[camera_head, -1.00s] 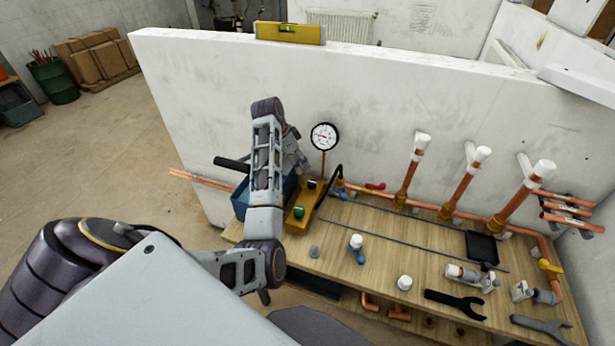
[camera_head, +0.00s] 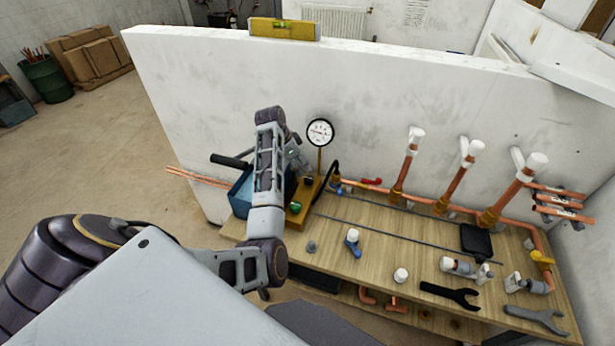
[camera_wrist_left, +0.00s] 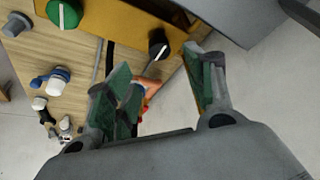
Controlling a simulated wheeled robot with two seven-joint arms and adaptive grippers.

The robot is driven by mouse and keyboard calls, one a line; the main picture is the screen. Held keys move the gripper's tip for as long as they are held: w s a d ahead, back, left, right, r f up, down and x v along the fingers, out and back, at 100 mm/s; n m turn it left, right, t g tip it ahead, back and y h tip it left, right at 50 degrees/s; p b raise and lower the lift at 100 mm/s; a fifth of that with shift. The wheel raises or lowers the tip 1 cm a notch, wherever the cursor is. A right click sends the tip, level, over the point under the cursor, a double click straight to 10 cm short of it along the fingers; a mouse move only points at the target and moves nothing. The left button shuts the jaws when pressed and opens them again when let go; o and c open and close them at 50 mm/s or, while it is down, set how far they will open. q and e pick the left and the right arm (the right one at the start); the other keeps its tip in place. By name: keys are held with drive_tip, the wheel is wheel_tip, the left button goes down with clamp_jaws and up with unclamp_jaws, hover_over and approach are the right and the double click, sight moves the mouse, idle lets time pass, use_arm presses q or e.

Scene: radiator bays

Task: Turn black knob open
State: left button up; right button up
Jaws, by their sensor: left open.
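The black knob (camera_wrist_left: 158,46), with a white mark on its face, sits on a yellow pump body (camera_wrist_left: 120,22) in the left wrist view. In the head view the small dark knob (camera_head: 308,181) shows on the yellow body beside the blue tank (camera_head: 240,192). A green knob (camera_wrist_left: 64,13) is on the same body. My left gripper (camera_wrist_left: 160,82) is open, its green-padded fingers on either side of the picture below the black knob and apart from it. In the head view my left gripper (camera_head: 294,158) is partly hidden behind its arm. My right gripper is not seen.
A pressure gauge (camera_head: 320,132) stands behind the pump, near the white wall (camera_head: 210,110). Copper pipes (camera_head: 455,190) with white caps rise along the bench (camera_head: 400,240). Wrenches (camera_head: 450,293) and fittings lie at its right.

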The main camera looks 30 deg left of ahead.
sight(308, 178)
use_arm(q)
drive_tip(key=shift+p+x, duration=0.55)
drive_tip(key=shift+x, duration=4)
drive_tip(key=c, duration=1)
